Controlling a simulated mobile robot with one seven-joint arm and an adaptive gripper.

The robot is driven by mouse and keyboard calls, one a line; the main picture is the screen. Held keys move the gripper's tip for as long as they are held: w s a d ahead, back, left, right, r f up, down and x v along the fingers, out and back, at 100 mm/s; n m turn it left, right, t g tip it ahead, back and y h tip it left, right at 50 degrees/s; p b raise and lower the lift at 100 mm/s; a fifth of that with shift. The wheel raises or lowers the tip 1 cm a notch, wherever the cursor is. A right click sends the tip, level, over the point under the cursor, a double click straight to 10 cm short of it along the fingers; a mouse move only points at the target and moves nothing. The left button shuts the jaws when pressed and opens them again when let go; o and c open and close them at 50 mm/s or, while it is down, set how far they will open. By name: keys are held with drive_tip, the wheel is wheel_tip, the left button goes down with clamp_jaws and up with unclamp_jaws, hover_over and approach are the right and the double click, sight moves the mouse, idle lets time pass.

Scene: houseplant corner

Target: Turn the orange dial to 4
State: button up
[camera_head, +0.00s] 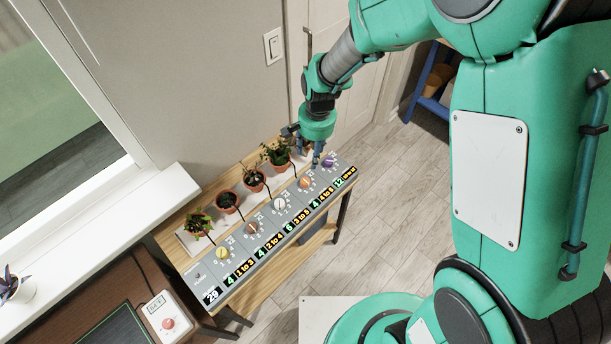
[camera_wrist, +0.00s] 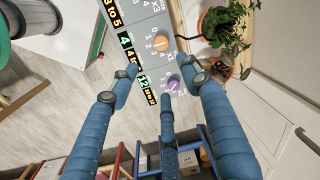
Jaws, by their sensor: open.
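The orange dial (camera_head: 305,183) is a round knob with a pale pointer bar, on a grey panel (camera_head: 190,270). It also shows in the wrist view (camera_wrist: 158,44), beside small printed numbers; its exact setting is too small to read surely. A green 4 is lit on the display strip near it. My gripper (camera_head: 305,148) is open and empty, above the far end of the panel. In the wrist view its blue fingers (camera_wrist: 165,85) are spread around the purple dial (camera_wrist: 174,84), with the orange dial just beyond the fingertips. No finger visibly touches a dial.
Several other dials, including white (camera_head: 280,203) and yellow (camera_head: 222,253), line the panel. Potted plants stand in a row behind; a leafy one (camera_wrist: 215,30) is close to my gripper. A wall, a window sill (camera_head: 90,260) and a red-button box (camera_head: 166,322) lie left. Floor is open right.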

sight(305, 181)
drive_tip(key=f, duration=0.1)
drive_tip(key=a+f, duration=0.1)
drive_tip(key=shift+w+a+f, duration=0.1)
drive_tip(key=shift+f, duration=0.3)
drive_tip(key=f+b, duration=0.1)
drive_tip(key=f, duration=0.3)
drive_tip(key=f+b, duration=0.1)
drive_tip(key=f, duration=0.8)
drive_tip(key=shift+w+a+f+b, duration=0.15)
drive_tip(key=shift+a+f+b, duration=0.25)
drive_tip(key=shift+c, duration=0.5)
drive_tip(key=c, duration=1)
